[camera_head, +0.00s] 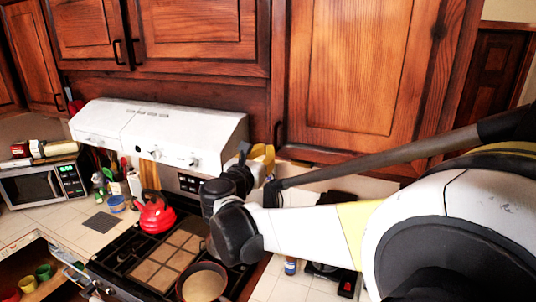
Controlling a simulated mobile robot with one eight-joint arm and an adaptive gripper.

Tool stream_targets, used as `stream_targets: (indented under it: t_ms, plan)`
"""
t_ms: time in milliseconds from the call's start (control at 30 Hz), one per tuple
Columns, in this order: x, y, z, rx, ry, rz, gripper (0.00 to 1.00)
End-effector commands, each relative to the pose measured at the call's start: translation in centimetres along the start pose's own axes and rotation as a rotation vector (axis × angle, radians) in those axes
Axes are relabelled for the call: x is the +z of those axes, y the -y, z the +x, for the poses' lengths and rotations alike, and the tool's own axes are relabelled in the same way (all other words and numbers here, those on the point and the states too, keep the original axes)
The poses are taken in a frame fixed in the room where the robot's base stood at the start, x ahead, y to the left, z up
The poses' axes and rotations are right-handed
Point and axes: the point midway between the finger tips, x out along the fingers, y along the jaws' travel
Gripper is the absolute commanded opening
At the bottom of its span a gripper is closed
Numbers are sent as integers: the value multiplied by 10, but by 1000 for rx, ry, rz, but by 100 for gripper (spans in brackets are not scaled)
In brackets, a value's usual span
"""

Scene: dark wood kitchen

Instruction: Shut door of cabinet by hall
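The wooden cabinet door (350,70) at the right, nearest the doorway, fills much of the upper picture. Its dark handle (277,133) is at its lower left edge. I cannot tell from this view whether the door is flush with its frame or ajar. My gripper (246,153) is small and partly hidden by my own black arm joints, below and left of the handle. I cannot tell whether it touches the door or how its fingers stand.
A white range hood (160,130) is left of my gripper. Below it, a red kettle (154,213) and a pan (203,284) stand on the stove. A microwave (45,184) is at the left. A compartment with mugs (44,271) is open at lower left.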

Motion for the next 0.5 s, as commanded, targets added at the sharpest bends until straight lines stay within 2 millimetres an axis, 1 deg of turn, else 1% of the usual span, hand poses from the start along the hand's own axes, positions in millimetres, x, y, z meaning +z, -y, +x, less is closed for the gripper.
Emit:
stream_targets:
  t_ms: [33, 200, 300, 500]
  plan:
    - [2, 1, 11, -2, 0, 0, 0]
    - [2, 0, 36, 0, 0, -1, 0]
    - [1, 0, 45, -1, 0, -1, 0]
    - [0, 0, 51, 1, 0, -1, 0]
